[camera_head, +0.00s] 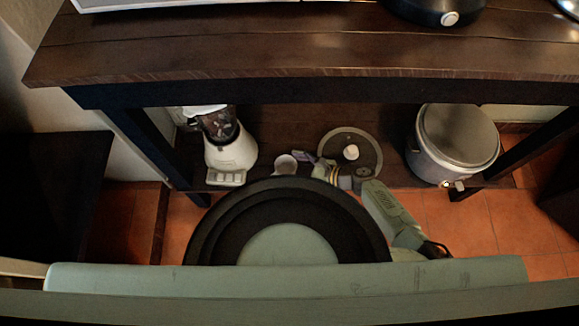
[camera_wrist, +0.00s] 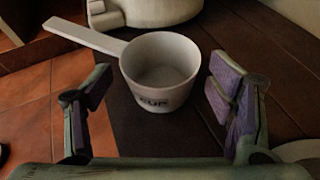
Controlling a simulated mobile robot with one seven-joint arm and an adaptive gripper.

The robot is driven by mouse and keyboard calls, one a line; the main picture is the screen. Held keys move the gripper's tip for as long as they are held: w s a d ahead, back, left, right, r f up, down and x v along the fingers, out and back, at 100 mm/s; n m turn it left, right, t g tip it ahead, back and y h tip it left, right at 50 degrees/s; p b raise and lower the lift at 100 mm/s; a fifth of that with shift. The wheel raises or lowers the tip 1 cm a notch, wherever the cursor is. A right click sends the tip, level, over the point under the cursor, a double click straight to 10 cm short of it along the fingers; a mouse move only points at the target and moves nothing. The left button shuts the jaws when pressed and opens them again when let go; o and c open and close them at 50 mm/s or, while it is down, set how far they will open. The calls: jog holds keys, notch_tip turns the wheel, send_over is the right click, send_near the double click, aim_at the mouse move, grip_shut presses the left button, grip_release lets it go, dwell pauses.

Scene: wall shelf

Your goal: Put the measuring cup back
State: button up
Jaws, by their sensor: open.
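The measuring cup (camera_wrist: 160,72) is white, with dark "CUP" lettering, and stands upright on the dark wooden lower shelf (camera_wrist: 145,133). Its straight handle (camera_wrist: 83,36) points to the upper left in the wrist view, appearing to reach past the shelf edge over the floor. In the head view the cup (camera_head: 286,164) shows near the shelf's front edge, its handle hidden. My gripper (camera_wrist: 160,92) is open, its purple-padded fingers to the left and right of the cup in the wrist view, with nothing held. In the head view my gripper (camera_head: 314,164) is right of the cup, partly hidden by my arm.
A white blender (camera_head: 232,150) stands left on the lower shelf. A round lid (camera_head: 364,142) lies behind my gripper, and a large silver pot (camera_head: 455,137) stands right. The thick upper shelf (camera_head: 300,55) overhangs this space. Tiled floor (camera_head: 460,225) lies in front.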

jog(key=v, duration=1)
jog(key=shift+d+r+b, duration=0.15)
jog(key=shift+b, duration=0.2)
